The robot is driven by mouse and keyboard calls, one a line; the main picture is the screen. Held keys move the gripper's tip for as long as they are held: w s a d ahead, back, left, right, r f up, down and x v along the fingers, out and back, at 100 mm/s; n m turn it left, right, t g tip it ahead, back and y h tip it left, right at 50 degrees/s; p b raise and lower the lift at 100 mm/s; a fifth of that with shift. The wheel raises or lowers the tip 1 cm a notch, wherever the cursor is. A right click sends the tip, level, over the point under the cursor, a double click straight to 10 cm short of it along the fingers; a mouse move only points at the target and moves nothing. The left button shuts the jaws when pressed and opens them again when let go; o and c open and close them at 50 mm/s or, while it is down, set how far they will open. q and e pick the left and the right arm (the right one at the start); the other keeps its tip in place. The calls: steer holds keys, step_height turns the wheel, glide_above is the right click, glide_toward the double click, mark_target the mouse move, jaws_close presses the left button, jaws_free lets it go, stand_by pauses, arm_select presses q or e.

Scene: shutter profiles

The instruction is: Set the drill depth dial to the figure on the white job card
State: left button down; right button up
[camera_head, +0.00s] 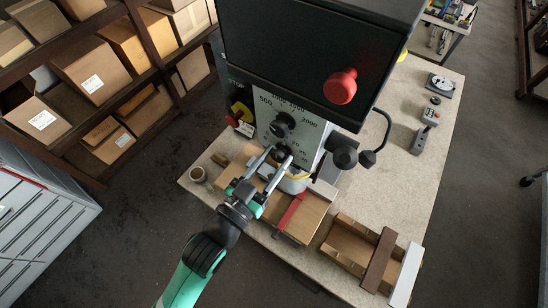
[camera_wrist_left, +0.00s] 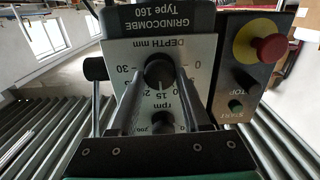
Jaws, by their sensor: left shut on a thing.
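The drill's grey panel (camera_head: 303,135) carries two black dials. The depth dial (camera_wrist_left: 159,72) sits under the "DEPTH mm" lettering, which appears upside down in the left wrist view. My left gripper (camera_head: 276,153) is shut on this dial, its fingers on either side of the knob. The dial's figures are partly covered by the fingers, and I cannot read its setting surely. The rpm dial (camera_head: 283,124) is above it in the head view, clear of the fingers. My right gripper is out of view.
The switch box with a red stop button on yellow (camera_wrist_left: 271,48) is close beside the panel. A red lever knob (camera_head: 341,86) and a black handle (camera_head: 344,152) stick out from the drill.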

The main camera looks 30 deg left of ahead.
arm_select(q)
steer(key=n, duration=0.5)
steer(key=shift+a+n, duration=0.1)
steer(key=shift+n, duration=0.3)
steer(key=n, duration=0.5)
steer(key=shift+f+n+b, duration=0.1)
steer(key=shift+n+b, duration=0.2)
steer(key=shift+b, duration=0.1)
steer(key=shift+c, duration=2)
jaws_free()
